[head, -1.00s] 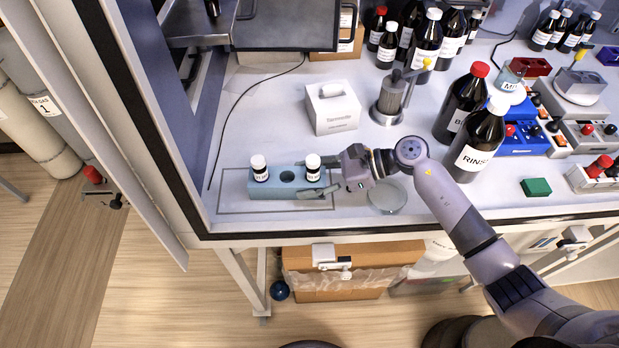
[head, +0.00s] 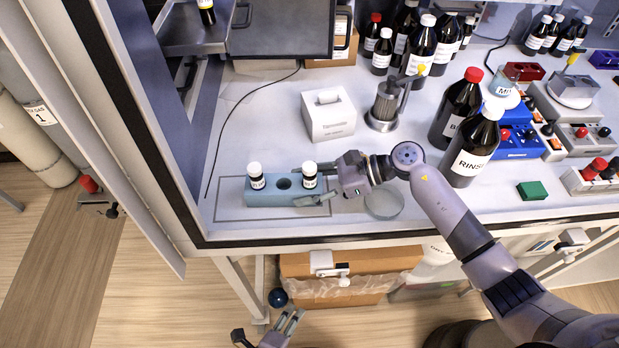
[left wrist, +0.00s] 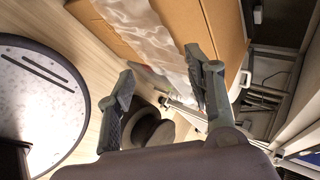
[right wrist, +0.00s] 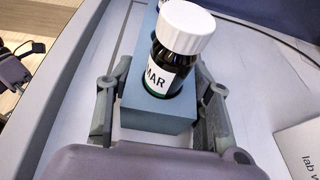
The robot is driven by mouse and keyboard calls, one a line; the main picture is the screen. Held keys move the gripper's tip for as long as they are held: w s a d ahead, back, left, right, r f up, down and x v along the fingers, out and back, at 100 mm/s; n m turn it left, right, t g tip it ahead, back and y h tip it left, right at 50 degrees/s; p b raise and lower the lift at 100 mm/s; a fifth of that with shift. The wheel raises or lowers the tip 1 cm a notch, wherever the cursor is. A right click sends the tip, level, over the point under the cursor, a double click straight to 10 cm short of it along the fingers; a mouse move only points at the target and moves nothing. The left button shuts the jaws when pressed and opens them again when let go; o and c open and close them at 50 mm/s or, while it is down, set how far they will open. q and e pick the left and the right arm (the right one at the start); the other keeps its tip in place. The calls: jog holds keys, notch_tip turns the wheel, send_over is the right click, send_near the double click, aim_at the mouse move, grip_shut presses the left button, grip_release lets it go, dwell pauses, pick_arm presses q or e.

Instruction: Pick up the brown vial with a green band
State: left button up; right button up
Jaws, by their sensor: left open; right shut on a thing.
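Two dark vials with white caps and white labels stand upright in a blue block, the left vial (head: 256,177) and the right vial (head: 309,175). The block (head: 284,196) has an empty hole between them. My left gripper (head: 290,322) is open and empty, low in front of the bench.
A dark vial with a yellow band (head: 207,13) stands on the upper-left shelf. A white box (head: 329,115), metal canister (head: 384,106), glass dish (head: 384,203) and tall bottles (head: 473,150) stand around my right arm. A cardboard box (head: 350,284) is below the bench.

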pick_arm(q)
jog(key=w+d+r+m+t+h, duration=0.1)
jog(key=d+r+m, duration=0.15)
jog(key=r, duration=0.55)
jog(key=w+d+r+m+t+h, duration=0.1)
jog(key=w+r+m+t, duration=0.1)
jog(key=r+m, duration=0.35)
jog(key=w+d+r+m+t+h, duration=0.1)
jog(key=d+r+m, duration=0.1)
jog(key=r, duration=0.7)
jog(key=m+t, duration=0.4)
jog(key=m, duration=0.3)
send_near(307, 177)
jog(key=s, duration=0.1)
jog(key=shift+w+d+m, duration=0.15)
jog(key=shift+w+m, duration=0.15)
jog(key=shift+m, duration=0.2)
jog(key=x, duration=0.6)
jog(key=shift+w, duration=0.2)
jog(key=shift+x, duration=2.75)
jog(key=shift+c, duration=0.2)
